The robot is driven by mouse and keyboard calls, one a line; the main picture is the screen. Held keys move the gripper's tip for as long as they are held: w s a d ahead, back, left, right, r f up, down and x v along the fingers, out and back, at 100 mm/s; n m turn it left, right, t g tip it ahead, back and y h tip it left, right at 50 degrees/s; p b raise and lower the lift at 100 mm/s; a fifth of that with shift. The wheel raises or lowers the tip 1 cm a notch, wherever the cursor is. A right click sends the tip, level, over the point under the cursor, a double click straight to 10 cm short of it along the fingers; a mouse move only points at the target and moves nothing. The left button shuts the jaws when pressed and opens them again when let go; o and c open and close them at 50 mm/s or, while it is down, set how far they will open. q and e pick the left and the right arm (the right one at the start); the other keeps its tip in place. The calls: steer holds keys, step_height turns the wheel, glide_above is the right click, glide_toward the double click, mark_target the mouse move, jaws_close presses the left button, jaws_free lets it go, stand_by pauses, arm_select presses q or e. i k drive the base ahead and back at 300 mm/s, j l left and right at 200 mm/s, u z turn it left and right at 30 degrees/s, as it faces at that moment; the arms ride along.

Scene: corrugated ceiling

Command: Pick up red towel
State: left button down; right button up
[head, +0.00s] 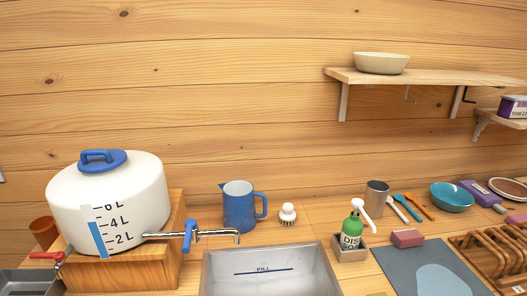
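No red towel shows in the head view. A small dull-red block (407,238), perhaps a sponge, lies at the top edge of a grey mat (425,270) on the right of the wooden counter. I cannot tell that it is a towel. Neither of my grippers is in view.
A white water tank (110,205) with a tap stands on a wooden block at left. A grey sink (270,275), blue jug (240,207), green soap bottle (352,232), metal cup (376,195), blue bowl (451,197) and wooden rack (490,254) crowd the counter. A shelf (430,78) hangs above.

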mark_target(407, 238)
steer(key=z, duration=1.05)
steer(key=u, duration=1.5)
steer(key=z, duration=1.6)
